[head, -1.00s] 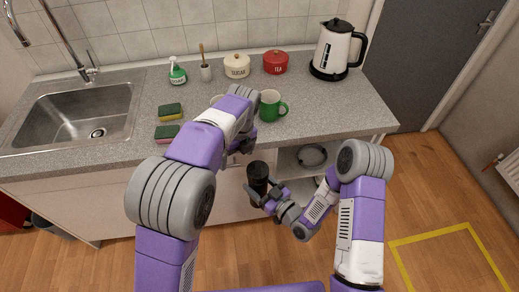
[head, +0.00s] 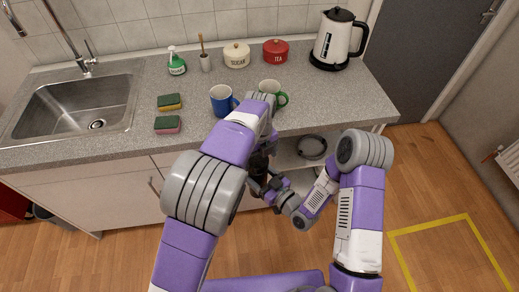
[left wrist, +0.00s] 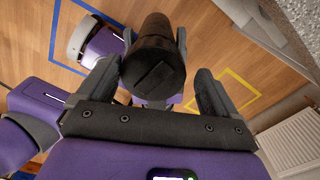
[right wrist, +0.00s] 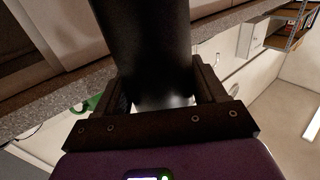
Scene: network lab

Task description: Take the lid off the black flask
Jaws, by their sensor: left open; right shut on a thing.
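The black flask (head: 260,164) is held off the floor in front of the counter, partly hidden by my arms in the head view. Its dark lid (left wrist: 158,70) faces the left wrist camera. My left gripper (left wrist: 155,85) is open, with one finger on each side of the lid end and gaps showing. In the head view the left gripper is mostly hidden behind its own wrist. My right gripper (head: 271,187) is shut on the flask body, which fills the space between its fingers in the right wrist view (right wrist: 145,45).
The counter (head: 330,98) behind holds a blue mug (head: 222,100), a green mug (head: 270,87), sponges (head: 168,124), canisters (head: 236,56) and a kettle (head: 335,40). An open shelf with a grey dish (head: 312,147) lies below. The floor at right is clear.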

